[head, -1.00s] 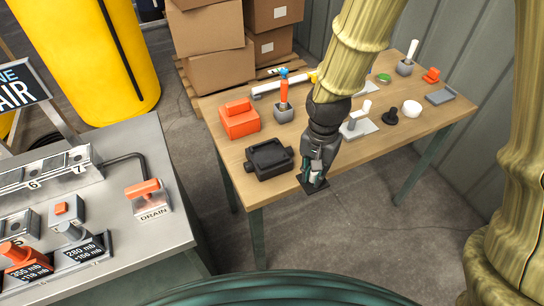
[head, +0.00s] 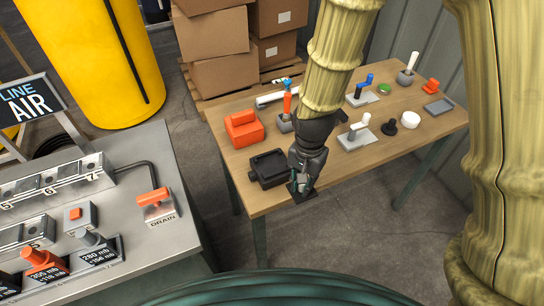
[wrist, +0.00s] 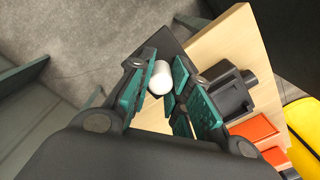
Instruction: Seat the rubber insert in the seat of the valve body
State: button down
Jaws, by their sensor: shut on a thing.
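My gripper (wrist: 161,82) is shut on a white cylindrical stem. A dark flat square piece, which looks like the rubber insert (wrist: 172,47), is at the far end of that stem. In the head view the insert (head: 305,194) is by the front edge of the wooden table, below my gripper (head: 301,182). The valve body (head: 269,168) is a black box with side stubs and a recessed top, standing on the table just left of my gripper. It also shows in the wrist view (wrist: 228,92), to the right of the fingers. The insert is apart from it.
An orange box (head: 243,129) stands behind the valve body. Grey holders with tools, a white round piece (head: 411,120) and a black knob (head: 390,128) stand farther right on the table (head: 355,165). A grey panel bench with an orange drain handle (head: 153,197) is at left.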

jog(key=s+a+r+p, duration=0.35)
jog(key=a+p, duration=0.45)
jog(key=p, duration=0.5)
jog(key=w+b, duration=0.1)
jog(key=w, duration=0.4)
jog(key=w+f+b, duration=0.1)
jog(key=w, duration=0.4)
jog(key=w+f+b, duration=0.1)
jog(key=w, duration=0.4)
jog(key=shift+d+f, duration=0.1)
jog(key=shift+d, duration=0.3)
jog(key=shift+w+f+b, duration=0.1)
jog(key=shift+f+b, duration=1.4)
jog(key=shift+f, duration=0.2)
jog(key=shift+f, duration=0.2)
jog(key=c, duration=1.3)
grip_release()
jog(key=shift+r, duration=0.15)
jog(key=shift+r+b, duration=1.9)
jog(key=shift+r, duration=4.15)
